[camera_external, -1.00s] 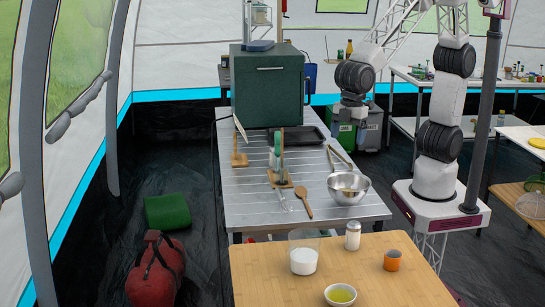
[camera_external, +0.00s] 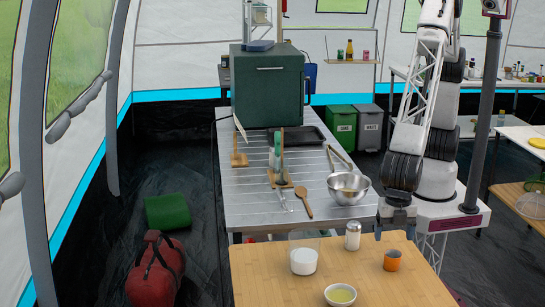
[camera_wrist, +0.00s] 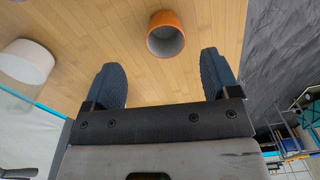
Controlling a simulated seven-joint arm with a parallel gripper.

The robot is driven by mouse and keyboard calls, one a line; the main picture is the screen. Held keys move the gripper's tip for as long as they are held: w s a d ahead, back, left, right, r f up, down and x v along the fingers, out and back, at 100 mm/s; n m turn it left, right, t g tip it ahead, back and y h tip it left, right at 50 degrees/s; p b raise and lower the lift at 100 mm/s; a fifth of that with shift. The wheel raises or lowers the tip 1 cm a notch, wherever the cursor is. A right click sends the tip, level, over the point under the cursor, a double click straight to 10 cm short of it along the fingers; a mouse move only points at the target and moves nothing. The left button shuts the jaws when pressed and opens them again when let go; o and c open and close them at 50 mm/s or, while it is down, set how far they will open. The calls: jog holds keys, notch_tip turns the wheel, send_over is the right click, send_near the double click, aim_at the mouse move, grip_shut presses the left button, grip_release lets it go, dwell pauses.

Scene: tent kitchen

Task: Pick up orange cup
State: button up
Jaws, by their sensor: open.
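The orange cup (camera_external: 392,260) stands upright on the wooden table (camera_external: 270,285), near its right side. In the wrist view the orange cup (camera_wrist: 166,34) shows its round grey inside, a little beyond the fingertips and between their lines. My gripper (camera_external: 394,229) is open and empty, above and behind the cup in the external view. In the wrist view its two dark fingers (camera_wrist: 160,75) are spread wide, with bare wood between them. The cup is apart from the fingers.
A white shaker (camera_external: 352,236), a clear container with white contents (camera_external: 303,255) and a bowl of yellowish liquid (camera_external: 340,295) stand on the same table. A metal bowl (camera_external: 347,188) and wooden spoon (camera_external: 304,202) lie on the grey table behind.

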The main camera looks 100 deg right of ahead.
aim_at(392, 259)
jog(key=shift+s+a+f, duration=0.25)
jog(key=shift+a+f, duration=0.05)
jog(key=shift+a, duration=0.15)
jog(key=shift+f, duration=0.1)
jog(key=shift+f, duration=1.2)
jog(key=shift+f, duration=0.1)
jog(key=shift+d+f, duration=0.1)
jog(key=shift+f, duration=2.4)
jog(key=shift+c, duration=0.3)
jog(key=c, duration=0.9)
